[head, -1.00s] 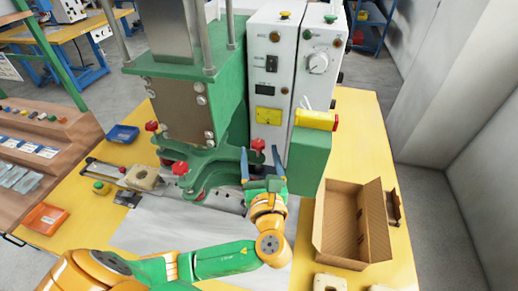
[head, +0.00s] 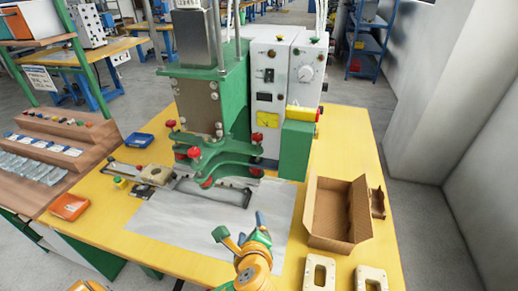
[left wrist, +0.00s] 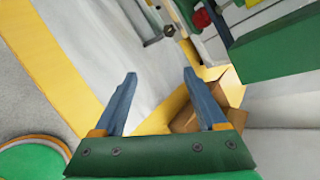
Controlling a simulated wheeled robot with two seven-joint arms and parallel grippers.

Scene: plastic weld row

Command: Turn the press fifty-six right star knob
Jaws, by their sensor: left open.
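The green press (head: 232,100) stands at the back of the yellow table. Its right star knob (head: 256,138) is red and sits on the right end of the green clamp plate. Other red star knobs show at the left (head: 171,124) and front (head: 194,152). My left gripper (head: 241,229) is open and empty over the front of the grey sheet, well in front of the knob and apart from it. In the left wrist view, its blue fingers (left wrist: 160,73) are spread with nothing between them. A red knob (left wrist: 201,18) shows at the top there. My right gripper is out of view.
An open cardboard box (head: 338,214) stands on the table's right side. Beige frame parts (head: 319,272) lie at the front right. A white control cabinet (head: 283,95) adjoins the press. The grey sheet (head: 185,222) is mostly clear.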

